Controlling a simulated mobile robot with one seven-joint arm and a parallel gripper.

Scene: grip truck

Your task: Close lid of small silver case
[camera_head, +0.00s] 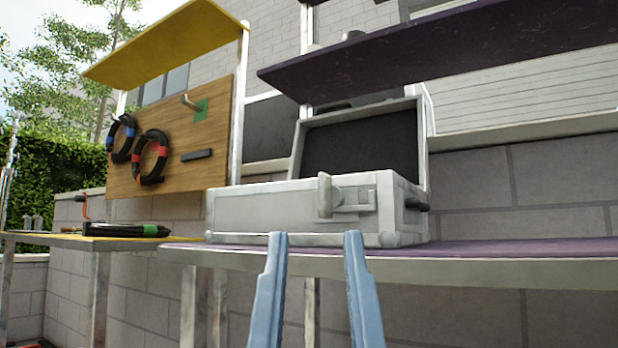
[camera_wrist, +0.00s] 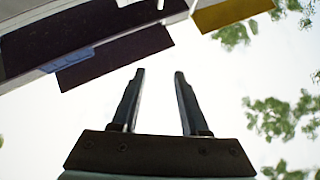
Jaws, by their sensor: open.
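The small silver case (camera_head: 290,212) sits on the purple shelf in the head view. Its lid (camera_head: 422,140) stands open, leaning up at the back, with a dark lining (camera_head: 362,142) facing me. A latch (camera_head: 326,196) is on its front side, and a dark handle shows at its right end. My gripper (camera_head: 313,238) is open and empty, with its two light blue fingers pointing up in front of the case's lower front edge. In the wrist view the gripper (camera_wrist: 158,75) shows dark fingers apart with only sky between them. The case is not clearly seen there.
A purple upper shelf (camera_head: 450,60) hangs above the case, close over the raised lid. The case's purple lower shelf (camera_head: 520,253) is bare at right. At left are a yellow table (camera_head: 75,241) and a wooden board (camera_head: 210,150) with coiled cables.

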